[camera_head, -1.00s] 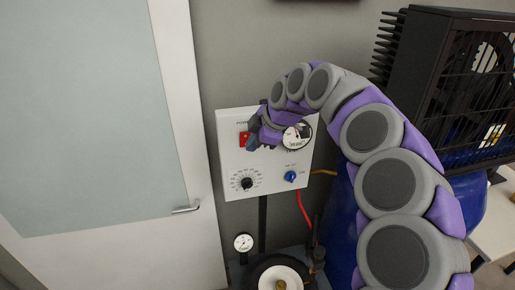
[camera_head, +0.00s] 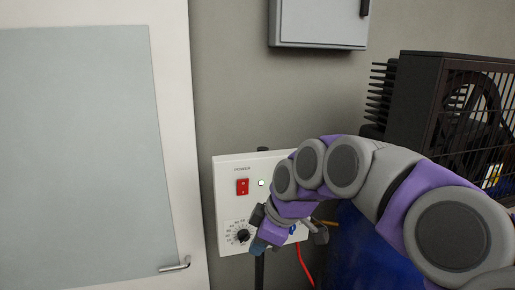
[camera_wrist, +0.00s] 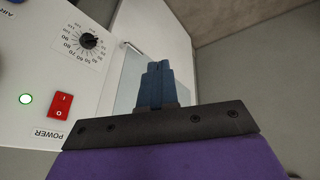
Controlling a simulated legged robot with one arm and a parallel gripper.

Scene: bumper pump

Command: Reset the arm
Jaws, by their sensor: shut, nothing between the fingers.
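My purple and grey arm (camera_head: 348,170) reaches from the right across the front of a white control panel (camera_head: 227,215). My gripper (camera_head: 259,246) is at the panel's lower part, right of the black dial knob (camera_head: 242,236), and points downward. In the wrist view its blue fingers (camera_wrist: 157,72) are together and hold nothing. The red power switch (camera_head: 242,187) and a glowing lamp (camera_head: 261,183) are uncovered; the wrist view shows the switch (camera_wrist: 61,105) and the lamp with a green rim (camera_wrist: 25,99). My arm hides the panel's right side and most of the blue knob.
A white door with a frosted pane (camera_head: 85,150) and a handle (camera_head: 175,265) is at the left. A grey wall box (camera_head: 320,22) hangs above. A black finned fan unit (camera_head: 430,100) above a blue tank (camera_head: 355,245) stands behind my arm at the right.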

